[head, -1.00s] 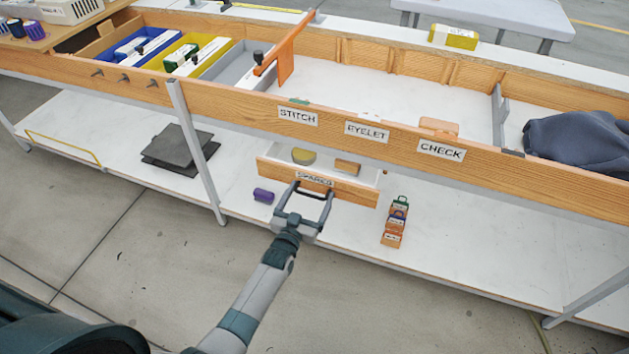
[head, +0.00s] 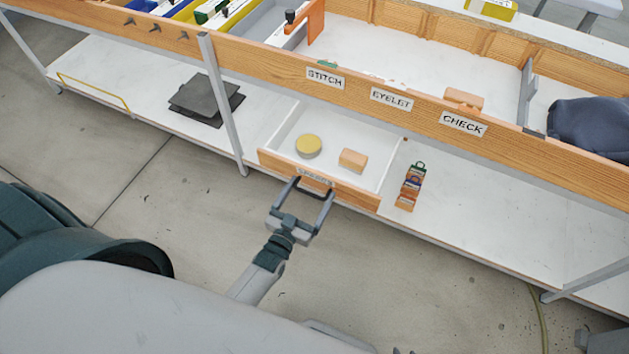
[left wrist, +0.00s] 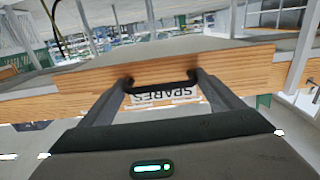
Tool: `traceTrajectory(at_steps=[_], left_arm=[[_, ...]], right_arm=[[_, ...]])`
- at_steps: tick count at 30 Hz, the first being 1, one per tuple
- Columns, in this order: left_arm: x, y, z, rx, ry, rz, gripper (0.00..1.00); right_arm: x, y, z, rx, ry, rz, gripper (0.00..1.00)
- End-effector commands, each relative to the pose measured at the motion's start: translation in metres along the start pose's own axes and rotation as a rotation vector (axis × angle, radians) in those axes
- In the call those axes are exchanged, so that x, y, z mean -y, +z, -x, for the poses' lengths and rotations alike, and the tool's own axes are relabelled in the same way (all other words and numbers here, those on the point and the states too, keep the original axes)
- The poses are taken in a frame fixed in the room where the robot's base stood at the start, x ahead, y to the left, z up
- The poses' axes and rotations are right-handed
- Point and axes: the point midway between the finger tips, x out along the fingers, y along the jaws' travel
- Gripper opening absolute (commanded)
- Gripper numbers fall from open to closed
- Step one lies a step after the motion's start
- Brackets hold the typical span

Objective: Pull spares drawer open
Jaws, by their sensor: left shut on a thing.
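The spares drawer (head: 278,163) is a white tray with a wooden front, pulled well out under the bench. It holds a round yellow-topped tin (head: 308,146) and a small wooden block (head: 353,160). My left gripper (head: 312,186) is at the drawer front, its fingers shut on the dark handle bar. In the left wrist view the handle (left wrist: 160,87) spans between the fingertips, in front of the SPARES label (left wrist: 163,97), which appears upside down. My right gripper is not in view.
Open floor lies in front.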

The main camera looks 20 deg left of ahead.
Motion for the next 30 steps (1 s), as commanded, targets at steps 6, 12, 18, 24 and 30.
traceTrajectory(at_steps=[6, 12, 18, 24, 30], left_arm=[[-0.0053, 0.0011, 0.005, 0.002, 0.006, 0.004, 0.47], [-0.0056, 0.0013, 0.0048, 0.002, 0.007, 0.004, 0.47], [-0.004, 0.0011, 0.0044, 0.002, 0.005, 0.003, 0.94], [-0.0025, 0.0006, 0.004, 0.001, 0.003, 0.002, 0.94], [-0.0016, 0.0003, 0.0041, 0.0, 0.002, 0.001, 0.94]], right_arm=[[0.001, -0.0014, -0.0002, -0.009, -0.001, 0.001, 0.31], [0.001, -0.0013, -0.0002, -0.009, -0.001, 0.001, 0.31], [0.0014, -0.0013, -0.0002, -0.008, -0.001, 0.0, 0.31], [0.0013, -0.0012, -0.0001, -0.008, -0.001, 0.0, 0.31], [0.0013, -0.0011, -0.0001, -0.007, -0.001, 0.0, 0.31]])
